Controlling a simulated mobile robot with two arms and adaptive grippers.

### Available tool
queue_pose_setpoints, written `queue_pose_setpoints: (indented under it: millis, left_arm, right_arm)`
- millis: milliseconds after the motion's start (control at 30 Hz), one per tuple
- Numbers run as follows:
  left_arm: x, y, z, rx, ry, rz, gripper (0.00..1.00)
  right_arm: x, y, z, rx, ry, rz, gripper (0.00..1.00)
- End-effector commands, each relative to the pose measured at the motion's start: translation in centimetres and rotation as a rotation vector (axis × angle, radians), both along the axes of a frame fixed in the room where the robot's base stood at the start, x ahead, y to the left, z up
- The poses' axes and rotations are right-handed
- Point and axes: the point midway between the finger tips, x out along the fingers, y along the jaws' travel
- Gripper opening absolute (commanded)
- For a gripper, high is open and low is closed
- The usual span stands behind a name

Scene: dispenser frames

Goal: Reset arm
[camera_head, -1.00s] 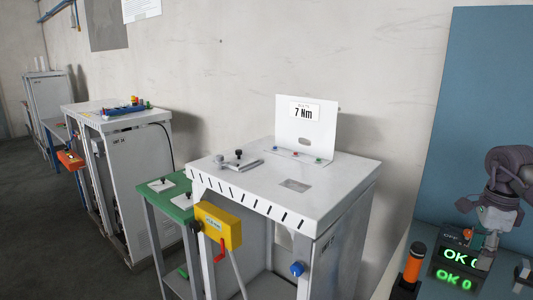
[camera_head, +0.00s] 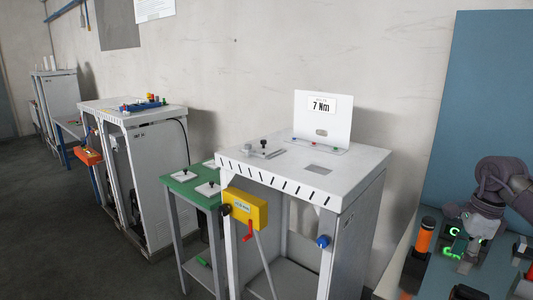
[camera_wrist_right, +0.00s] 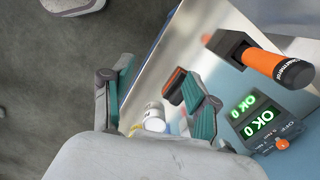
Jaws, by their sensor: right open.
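My right arm comes in at the right edge of the head view. Its gripper (camera_head: 458,240) hangs over the workbench, in front of a green-lit display. In the right wrist view the two teal-padded fingers of the gripper (camera_wrist_right: 158,100) stand apart with nothing gripped between them. The display (camera_wrist_right: 252,116) reads "OK 0" and lies to the right of the fingers. A small white cylinder (camera_wrist_right: 154,117) shows between the fingers, further off. My left gripper is in neither view.
An orange-handled tool (camera_head: 423,240) stands left of the right gripper. A white dispenser frame (camera_head: 345,180) with a "7 Nm" sign, a yellow box (camera_head: 246,208) and a green table (camera_head: 190,190) stand further left. Grey floor is free at the far left.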

Motion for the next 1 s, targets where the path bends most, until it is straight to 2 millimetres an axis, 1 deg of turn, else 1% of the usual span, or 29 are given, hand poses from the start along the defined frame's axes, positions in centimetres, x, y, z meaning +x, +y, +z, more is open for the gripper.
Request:
queue_pose_setpoints:
  millis: [167,333,467,533,567,600,633,667,700,733,767,800,867,900,967,1000]
  left_arm:
    - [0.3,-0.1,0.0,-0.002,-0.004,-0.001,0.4]
    - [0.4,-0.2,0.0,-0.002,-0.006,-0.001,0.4]
    - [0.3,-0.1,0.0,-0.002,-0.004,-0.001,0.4]
    - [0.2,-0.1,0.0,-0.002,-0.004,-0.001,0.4]
    - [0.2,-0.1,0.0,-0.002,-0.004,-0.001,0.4]
    - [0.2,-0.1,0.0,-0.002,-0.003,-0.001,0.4]
    - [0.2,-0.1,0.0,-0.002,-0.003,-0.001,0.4]
    - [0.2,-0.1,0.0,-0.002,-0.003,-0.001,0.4]
    - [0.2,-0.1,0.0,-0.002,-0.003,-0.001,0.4]
    - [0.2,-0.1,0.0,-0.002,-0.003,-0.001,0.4]
    - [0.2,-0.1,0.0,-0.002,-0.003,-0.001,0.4]
    - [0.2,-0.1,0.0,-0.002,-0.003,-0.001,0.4]
    - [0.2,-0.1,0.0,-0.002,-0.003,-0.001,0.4]
    - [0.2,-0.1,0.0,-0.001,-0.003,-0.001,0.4]
    - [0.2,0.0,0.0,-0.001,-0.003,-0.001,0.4]
    - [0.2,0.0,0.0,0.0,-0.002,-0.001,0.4]
  right_arm:
    - [1.2,3.0,-2.6,0.112,-0.011,-0.019,0.59]
    - [2.7,7.2,-6.0,0.281,-0.021,-0.075,0.59]
    - [3.9,12.0,-9.5,0.48,-0.014,-0.169,0.59]
    - [4.6,15.3,-12.1,0.635,0.005,-0.271,0.59]
    - [4.9,17.0,-13.5,0.72,0.023,-0.335,0.59]
    - [5.3,19.2,-15.5,0.841,0.05,-0.446,0.59]
    - [5.6,20.6,-16.9,0.932,0.074,-0.543,0.59]
    - [5.8,21.7,-18.4,1.019,0.102,-0.649,0.59]
    - [6.0,22.7,-20.6,1.126,0.143,-0.804,0.59]
    - [6.1,23.1,-22.3,1.199,0.175,-0.929,0.59]
    - [6.0,23.3,-24.2,1.263,0.209,-1.058,0.59]
    - [5.7,23.3,-27.0,1.335,0.255,-1.237,0.59]
    - [4.7,22.7,-31.1,1.409,0.314,-1.492,0.59]
    - [3.7,22.2,-33.7,1.44,0.349,-1.646,0.59]
    - [1.9,21.3,-37.7,1.464,0.394,-1.869,0.59]
    - [0.3,20.6,-40.3,1.468,0.419,-2.011,0.59]
